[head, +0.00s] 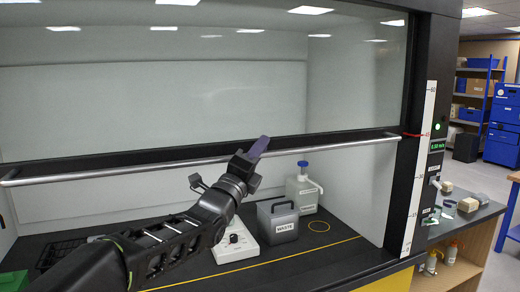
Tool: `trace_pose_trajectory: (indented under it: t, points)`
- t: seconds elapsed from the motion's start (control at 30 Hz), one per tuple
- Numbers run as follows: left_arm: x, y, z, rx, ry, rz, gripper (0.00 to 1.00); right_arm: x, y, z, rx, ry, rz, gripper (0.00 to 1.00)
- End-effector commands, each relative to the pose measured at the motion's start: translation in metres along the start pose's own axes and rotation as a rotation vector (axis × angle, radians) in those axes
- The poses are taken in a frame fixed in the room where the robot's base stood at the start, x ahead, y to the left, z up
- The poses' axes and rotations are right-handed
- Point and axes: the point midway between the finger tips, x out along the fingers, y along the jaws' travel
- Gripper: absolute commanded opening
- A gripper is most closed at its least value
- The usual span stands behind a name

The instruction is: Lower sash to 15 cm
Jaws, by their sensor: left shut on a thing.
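The fume hood's glass sash (200,85) hangs partly raised, with a dark bottom frame and a silver handle bar (330,146) along it. A white height scale (420,170) runs down the right post, and a red pointer (412,134) sits near its 45 mark. My left gripper (257,149), with purple fingers, is at the middle of the handle bar and shut on it. The fingers and wrist hide that part of the bar. My right gripper is not in view.
Under the sash stand a grey WASTE container (278,221), a white pump bottle (303,190) and a white device (234,243). A yellow line (290,256) crosses the dark worktop. A side bench with small items stands at right.

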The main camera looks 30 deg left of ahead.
Motion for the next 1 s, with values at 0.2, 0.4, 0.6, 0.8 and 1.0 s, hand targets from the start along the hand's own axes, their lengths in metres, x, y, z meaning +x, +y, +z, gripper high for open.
trace_pose_trajectory:
  t: [0.2,0.4,0.6,0.8,1.0]
  points:
    - [-0.0001,0.0003,0.0000,0.000,0.000,0.001,0.00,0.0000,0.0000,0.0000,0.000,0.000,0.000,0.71]
    - [-0.0001,0.0004,0.0000,0.000,0.000,0.001,0.00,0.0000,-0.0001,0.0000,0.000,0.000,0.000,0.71]
    - [-0.0002,0.0005,-0.0001,0.000,0.000,0.001,0.00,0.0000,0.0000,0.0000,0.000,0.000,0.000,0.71]
    - [-0.0002,0.0005,-0.0001,0.000,0.000,0.001,0.00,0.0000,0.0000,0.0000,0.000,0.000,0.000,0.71]
    - [-0.0002,0.0006,-0.0001,0.000,0.000,0.001,0.00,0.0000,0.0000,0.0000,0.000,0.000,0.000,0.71]
